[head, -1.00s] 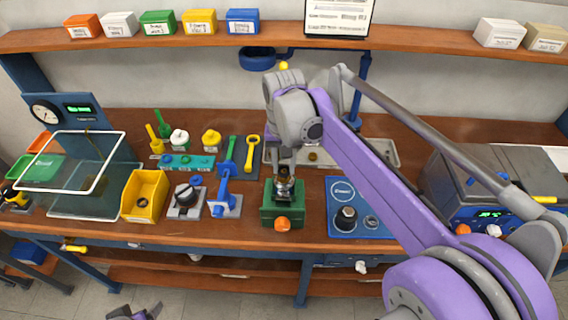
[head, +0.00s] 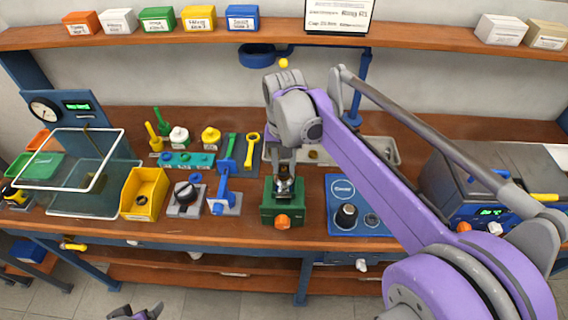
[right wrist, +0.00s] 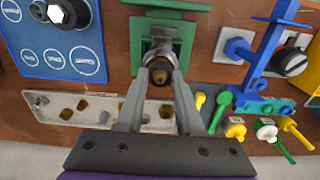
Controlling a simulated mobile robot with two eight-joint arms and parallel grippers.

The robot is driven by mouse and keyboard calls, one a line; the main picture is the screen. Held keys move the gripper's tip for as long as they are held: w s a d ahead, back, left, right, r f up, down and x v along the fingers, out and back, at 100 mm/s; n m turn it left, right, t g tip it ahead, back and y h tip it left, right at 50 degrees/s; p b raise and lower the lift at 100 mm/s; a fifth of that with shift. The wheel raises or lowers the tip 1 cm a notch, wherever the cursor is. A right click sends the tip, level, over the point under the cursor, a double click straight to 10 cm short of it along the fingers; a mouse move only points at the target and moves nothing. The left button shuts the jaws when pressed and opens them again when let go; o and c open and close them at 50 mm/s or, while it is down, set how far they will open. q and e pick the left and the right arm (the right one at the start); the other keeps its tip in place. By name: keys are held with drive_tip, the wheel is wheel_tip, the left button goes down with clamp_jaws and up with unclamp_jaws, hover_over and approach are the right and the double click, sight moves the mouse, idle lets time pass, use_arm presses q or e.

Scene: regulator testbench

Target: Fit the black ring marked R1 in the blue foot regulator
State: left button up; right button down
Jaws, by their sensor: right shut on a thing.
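My right gripper (head: 284,176) is over the green vise (head: 268,215) with the orange knob. A black-topped cylinder (head: 346,215) stands on the blue mat (head: 338,187) to the right. I cannot make out a black ring marked R1, nor which part is the blue foot regulator. Only a bit of my left gripper (head: 136,313) shows at the bottom edge.
Left of the vise stand a blue lever stand (head: 222,203), a black-knobbed block (head: 186,200) and a yellow bin (head: 142,209) with something dark inside. A grey tray (head: 384,148) with small brass parts lies behind. A grey machine (head: 455,190) stands at the right.

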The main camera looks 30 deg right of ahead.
use_arm(q)
drive_tip(key=shift+s+f, duration=0.15)
drive_tip(key=shift+f, duration=0.2)
use_arm(e)
drive_tip(key=shift+f, duration=0.45)
unclamp_jaws()
idle(0.4)
use_arm(q)
drive_tip(key=shift+r, duration=0.1)
use_arm(e)
drive_tip(key=shift+r, duration=0.1)
drive_tip(key=shift+r+p, duration=1)
drive_tip(key=shift+r, duration=1.25)
drive_tip(key=shift+r+p, duration=0.75)
drive_tip(key=shift+r, duration=0.95)
use_arm(q)
drive_tip(key=w+r, duration=0.3)
drive_tip(key=r, duration=0.2)
drive_tip(key=shift+r+t, duration=0.3)
drive_tip(key=shift+r, duration=0.05)
drive_tip(key=shift+s, duration=0.1)
use_arm(e)
drive_tip(key=shift+s+f, duration=0.1)
